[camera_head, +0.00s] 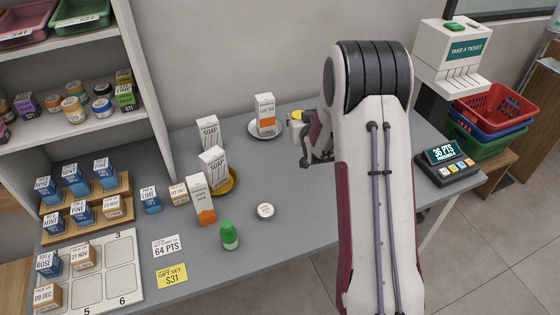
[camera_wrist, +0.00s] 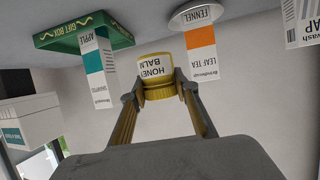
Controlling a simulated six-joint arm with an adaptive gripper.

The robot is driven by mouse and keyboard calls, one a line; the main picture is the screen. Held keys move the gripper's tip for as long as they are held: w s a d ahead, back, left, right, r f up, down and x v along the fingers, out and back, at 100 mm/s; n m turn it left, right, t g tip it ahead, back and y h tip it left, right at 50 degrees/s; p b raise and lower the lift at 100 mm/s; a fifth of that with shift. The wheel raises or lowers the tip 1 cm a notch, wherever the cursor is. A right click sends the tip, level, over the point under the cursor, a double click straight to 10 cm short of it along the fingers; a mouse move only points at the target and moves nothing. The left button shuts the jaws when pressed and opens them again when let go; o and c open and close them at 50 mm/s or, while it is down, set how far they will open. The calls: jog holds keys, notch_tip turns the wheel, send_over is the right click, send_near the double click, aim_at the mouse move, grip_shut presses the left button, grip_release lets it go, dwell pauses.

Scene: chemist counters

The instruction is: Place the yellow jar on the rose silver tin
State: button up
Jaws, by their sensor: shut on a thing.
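The yellow jar (camera_wrist: 157,75) has a white label reading "HONEY BALM". In the wrist view, which is upside down, it sits between the fingertips of my gripper (camera_wrist: 160,92), which is shut on it. In the head view, a pale body with a yellow top, apparently the jar (camera_head: 299,115), shows left of my gripper (camera_head: 310,145), which my arm partly hides. A small round silver-white tin (camera_head: 265,211) lies on the counter nearer the front, apart from the gripper. Its lid text is too small to read, so I cannot confirm it is rose.
A leaf tea box (camera_head: 265,115) stands on a white dish (camera_head: 254,134) left of the jar. The counter (camera_head: 300,225) right of the tin is clear.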

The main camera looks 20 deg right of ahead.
jog(key=s+d+r, duration=0.1)
jog(key=d, duration=0.2)
jog(key=r+n+g+y, duration=0.1)
jog(key=n+g+y, duration=0.4)
jog(key=n+y, duration=0.85)
send_over(266, 209)
jog(key=shift+r, duration=0.15)
jog(key=shift+f, duration=2.9)
jog(key=shift+f, duration=2.1)
